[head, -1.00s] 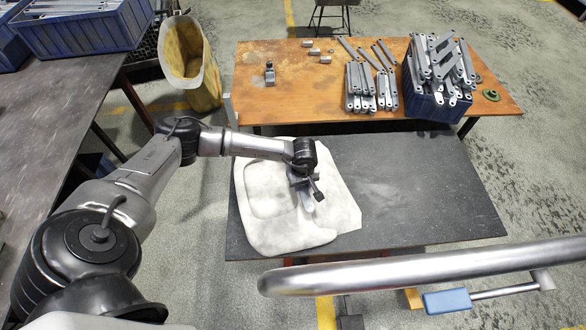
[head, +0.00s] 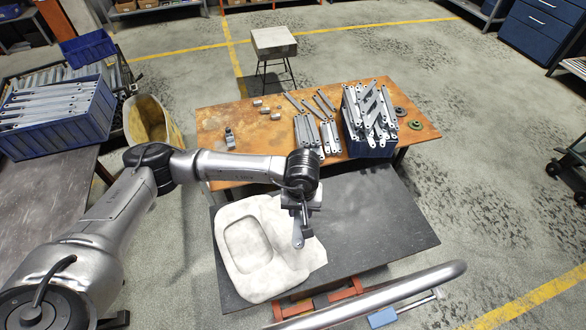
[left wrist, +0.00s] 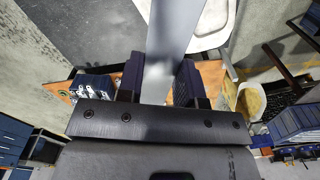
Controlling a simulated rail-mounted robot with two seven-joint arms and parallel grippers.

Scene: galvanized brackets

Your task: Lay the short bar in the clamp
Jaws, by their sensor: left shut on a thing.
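My left gripper (head: 302,206) is shut on a flat grey metal bar (head: 298,233), whose lower end hangs down over the right part of a pale moulded tray. In the left wrist view the bar (left wrist: 172,45) runs up between the two dark fingers of the gripper (left wrist: 160,78). A small dark grey upright fixture (head: 230,138), which may be the clamp, stands on the left of the rusty-brown table. The bar's upper end is hidden by the gripper. My right gripper is not in view.
The pale tray (head: 228,278) lies on a dark table (head: 385,225). On the brown table (head: 215,175) are small metal blocks (head: 265,110), loose bars (head: 308,130), green discs (head: 416,125) and a blue bin (head: 362,148) heaped with bars. A yellowish container (head: 148,125) stands left.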

